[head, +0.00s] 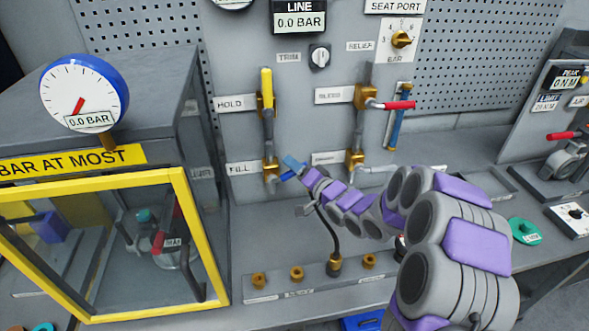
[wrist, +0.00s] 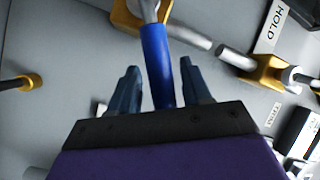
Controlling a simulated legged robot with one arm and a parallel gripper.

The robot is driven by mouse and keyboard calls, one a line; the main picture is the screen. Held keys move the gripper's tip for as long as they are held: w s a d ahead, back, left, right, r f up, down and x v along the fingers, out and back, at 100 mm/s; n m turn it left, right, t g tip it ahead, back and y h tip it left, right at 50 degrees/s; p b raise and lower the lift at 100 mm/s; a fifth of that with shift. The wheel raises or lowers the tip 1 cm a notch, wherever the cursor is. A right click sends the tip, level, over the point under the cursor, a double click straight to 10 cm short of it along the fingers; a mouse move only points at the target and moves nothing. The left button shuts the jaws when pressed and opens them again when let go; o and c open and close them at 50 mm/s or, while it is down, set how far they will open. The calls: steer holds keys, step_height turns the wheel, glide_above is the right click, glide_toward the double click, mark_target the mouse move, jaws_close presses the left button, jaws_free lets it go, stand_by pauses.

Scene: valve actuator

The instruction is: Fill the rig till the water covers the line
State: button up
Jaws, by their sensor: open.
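The fill valve (head: 271,170) is a brass body on the grey panel, beside a label reading FILL (head: 243,168). Its blue lever (wrist: 155,62) runs between my two fingers in the wrist view. My gripper (head: 293,165) is at this valve; it also shows in the wrist view (wrist: 160,75). The fingers are open, one on each side of the lever, with a gap visible on both sides. A round gauge (head: 84,93) reads 0.0 BAR, and the LINE display (head: 299,22) reads 0.0 BAR. I cannot make out a water level or a marked line.
The hold valve (head: 267,100) above has an upright yellow lever. The bleed valve (head: 368,97) has a red lever pointing right. A yellow-framed guard box (head: 190,225) stands at left. A black hose (head: 329,230) rises from the bench rail below my arm.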

steer(key=shift+a, duration=0.15)
steer(key=shift+a, duration=0.15)
steer(key=shift+c, duration=0.4)
steer(key=shift+a+f, duration=0.1)
steer(key=shift+a, duration=0.1)
steer(key=c, duration=0.3)
steer(key=shift+d, duration=0.15)
jaws_close()
steer(key=shift+w, duration=0.1)
